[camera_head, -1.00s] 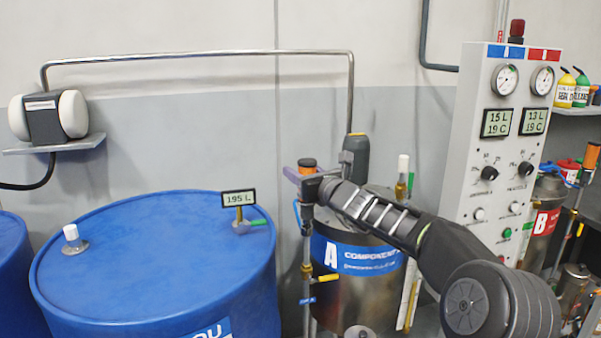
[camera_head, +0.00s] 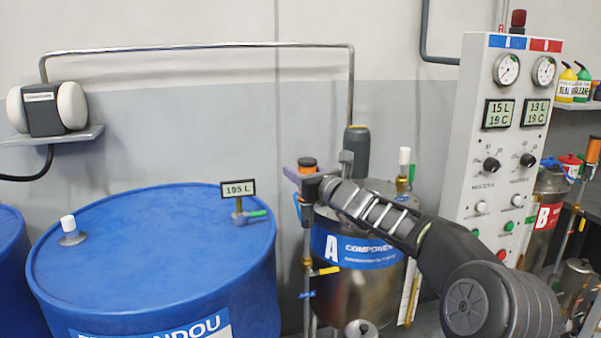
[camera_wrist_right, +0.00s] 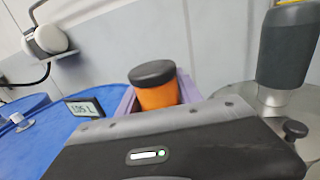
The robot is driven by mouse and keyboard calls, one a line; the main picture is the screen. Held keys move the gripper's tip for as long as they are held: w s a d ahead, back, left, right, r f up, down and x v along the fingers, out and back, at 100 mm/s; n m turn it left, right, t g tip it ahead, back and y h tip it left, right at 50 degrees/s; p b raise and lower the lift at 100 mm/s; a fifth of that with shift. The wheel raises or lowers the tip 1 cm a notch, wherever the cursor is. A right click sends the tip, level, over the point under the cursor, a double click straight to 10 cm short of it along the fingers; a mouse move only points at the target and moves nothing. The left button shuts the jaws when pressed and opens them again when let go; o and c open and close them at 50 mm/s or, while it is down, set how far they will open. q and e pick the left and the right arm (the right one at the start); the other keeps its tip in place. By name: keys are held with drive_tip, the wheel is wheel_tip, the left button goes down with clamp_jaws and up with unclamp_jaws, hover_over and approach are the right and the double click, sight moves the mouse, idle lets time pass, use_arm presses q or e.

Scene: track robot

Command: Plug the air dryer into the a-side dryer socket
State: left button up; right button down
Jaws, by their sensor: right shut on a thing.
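The air dryer, an orange cylinder with a black cap (camera_head: 306,164), is between the purple fingers of my right gripper (camera_head: 304,177). The dryer also shows upright in the right wrist view (camera_wrist_right: 156,88), with the purple fingers (camera_wrist_right: 126,103) on either side. My right gripper is shut on it, at the top of a vertical pipe (camera_head: 307,250) at the left of the A component tank (camera_head: 345,290). The a-side socket is hidden behind the gripper and dryer, so I cannot tell whether the dryer is seated. My left gripper is not in view.
A large blue drum (camera_head: 130,240) with a 195 L display (camera_head: 238,189) stands left. A grey motor (camera_head: 356,153) rises from the A tank. A control panel (camera_head: 490,180) stands right, with the B tank (camera_head: 545,215) and another orange-topped pipe (camera_head: 592,152) beyond.

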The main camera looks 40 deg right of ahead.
drive_tip(key=shift+f, duration=0.25)
drive_tip(key=c, duration=0.7)
unclamp_jaws()
drive_tip(key=s, duration=0.2)
drive_tip(key=s+b, duration=0.1)
drive_tip(key=s, duration=0.4)
drive_tip(key=shift+s+a, duration=0.25)
drive_tip(key=shift+s, duration=0.15)
